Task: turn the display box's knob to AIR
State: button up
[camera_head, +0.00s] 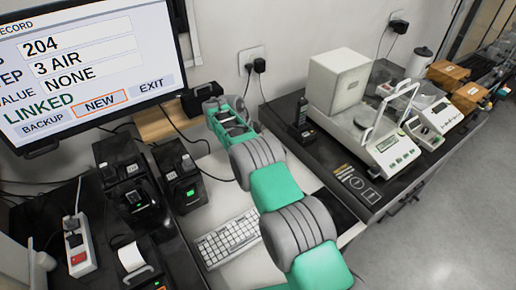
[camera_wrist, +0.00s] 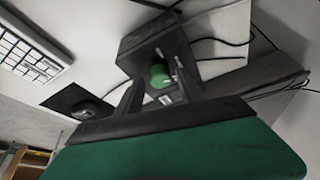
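In the wrist view, a dark box (camera_wrist: 150,42) lies straight ahead of my gripper (camera_wrist: 158,82). A short green cylindrical knob (camera_wrist: 159,74) shows on its near face, between my two dark fingers. The fingers stand apart, with a gap beside the knob; I cannot tell whether either touches it. The knob's setting and any lettering are too small to read. In the head view, my green and grey arm reaches to the back of the table, and my fingers cannot be made out clearly. The monitor (camera_head: 85,70) reads "3 AIR", value "NONE" and "LINKED".
A keyboard (camera_head: 228,238) lies beside my arm; it also shows in the wrist view (camera_wrist: 30,48). Dark devices (camera_head: 180,175) with small green lights stand left of it. Loose cables (camera_wrist: 225,42) run behind the box. A balance (camera_head: 385,145) stands on the right table.

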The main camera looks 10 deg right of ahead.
jog(key=shift+o, duration=0.2)
jog(key=p+v, duration=0.5)
jog(key=v, duration=0.3)
jog(key=shift+f, duration=0.15)
